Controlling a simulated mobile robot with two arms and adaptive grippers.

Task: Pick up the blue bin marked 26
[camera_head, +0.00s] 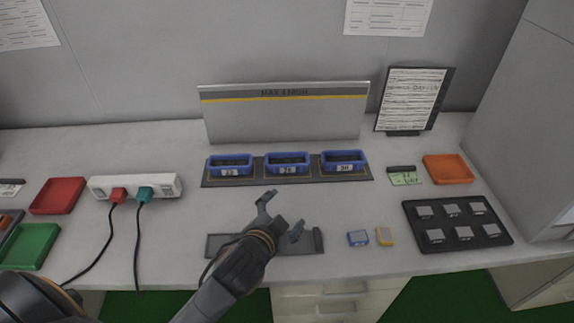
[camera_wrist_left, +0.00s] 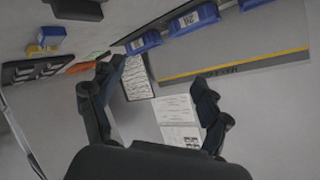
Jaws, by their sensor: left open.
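Three blue bins stand in a row on a dark mat (camera_head: 328,180) with yellow lines. The middle bin (camera_head: 287,169) has a small white label that looks like 26; it also shows in the left wrist view (camera_wrist_left: 194,19). A left bin (camera_head: 230,171) and a right bin (camera_head: 343,168) flank it, with labels too small to read surely. My left gripper (camera_head: 283,213) is open and empty, in front of the middle bin and apart from it. Its spread fingers also show in the left wrist view (camera_wrist_left: 158,80). My right gripper is not in view.
A grey upright panel (camera_head: 285,122) stands behind the bins. A grey strip (camera_head: 220,240) lies under my left arm. A blue block (camera_head: 358,238), a yellow block (camera_head: 385,236) and a black tray (camera_head: 457,245) are right. A power strip (camera_head: 165,188) with cables is left.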

